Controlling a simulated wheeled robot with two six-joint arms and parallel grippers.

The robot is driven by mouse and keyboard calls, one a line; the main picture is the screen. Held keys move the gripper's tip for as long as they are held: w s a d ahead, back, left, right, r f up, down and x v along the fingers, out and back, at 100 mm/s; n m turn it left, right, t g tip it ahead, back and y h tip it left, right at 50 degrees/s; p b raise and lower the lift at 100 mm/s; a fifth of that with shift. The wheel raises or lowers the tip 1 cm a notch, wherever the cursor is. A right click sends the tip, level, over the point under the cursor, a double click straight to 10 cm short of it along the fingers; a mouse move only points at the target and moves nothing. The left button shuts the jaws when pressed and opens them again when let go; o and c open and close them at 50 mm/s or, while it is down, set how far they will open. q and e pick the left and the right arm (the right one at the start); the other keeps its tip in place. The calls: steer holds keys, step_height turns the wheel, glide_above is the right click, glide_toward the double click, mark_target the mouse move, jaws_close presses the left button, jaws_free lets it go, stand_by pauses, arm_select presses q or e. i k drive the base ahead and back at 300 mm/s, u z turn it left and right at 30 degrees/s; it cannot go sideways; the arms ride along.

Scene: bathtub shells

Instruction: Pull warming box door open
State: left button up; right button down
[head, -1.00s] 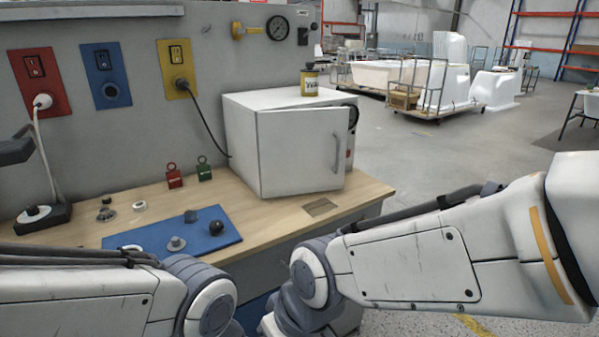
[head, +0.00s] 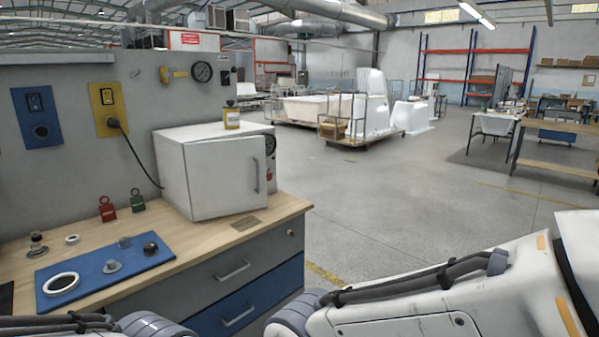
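The white warming box (head: 176,170) stands on the wooden bench, left of the middle of the head view. Its door (head: 222,178) faces me and looks shut or nearly shut; a small gap cannot be ruled out. The door handle (head: 256,176) is a vertical bar near the door's right edge. Parts of both my arms show along the bottom edge, but neither gripper is in view. Nothing of mine touches the door.
The wooden bench top (head: 285,207) has a blue mat (head: 145,262) with small parts, and red (head: 107,209) and green (head: 137,200) padlocks by the box. Drawers (head: 235,275) are below. A black cable (head: 140,162) hangs left of the box. Open floor lies right.

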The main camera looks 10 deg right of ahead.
mark_target(227, 177)
steer(key=z, duration=0.7)
steer(key=i, duration=1.15)
steer(key=u, duration=0.3)
